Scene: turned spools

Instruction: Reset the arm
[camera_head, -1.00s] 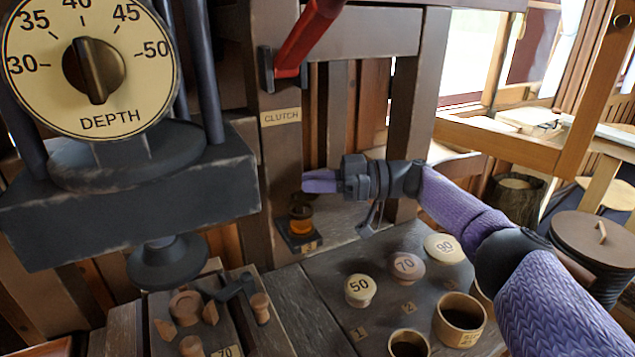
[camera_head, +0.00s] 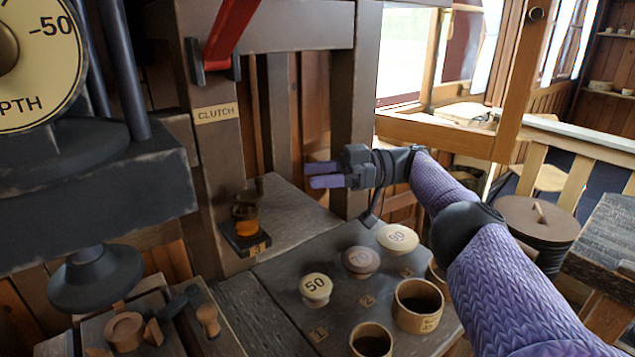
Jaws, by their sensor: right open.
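My right arm comes in from the lower right with a purple sleeve. Its right gripper (camera_head: 323,175) points left, above the workbench, with its two purple-tipped fingers apart and nothing between them. It is to the right of the post with the CLUTCH label (camera_head: 215,112) and above the small amber cup (camera_head: 246,218). It touches nothing that I can see. My left gripper is not in view.
A red lever (camera_head: 232,35) hangs above the label. A depth dial (camera_head: 35,60) is at left. A lidded barrel (camera_head: 537,222) stands at right.

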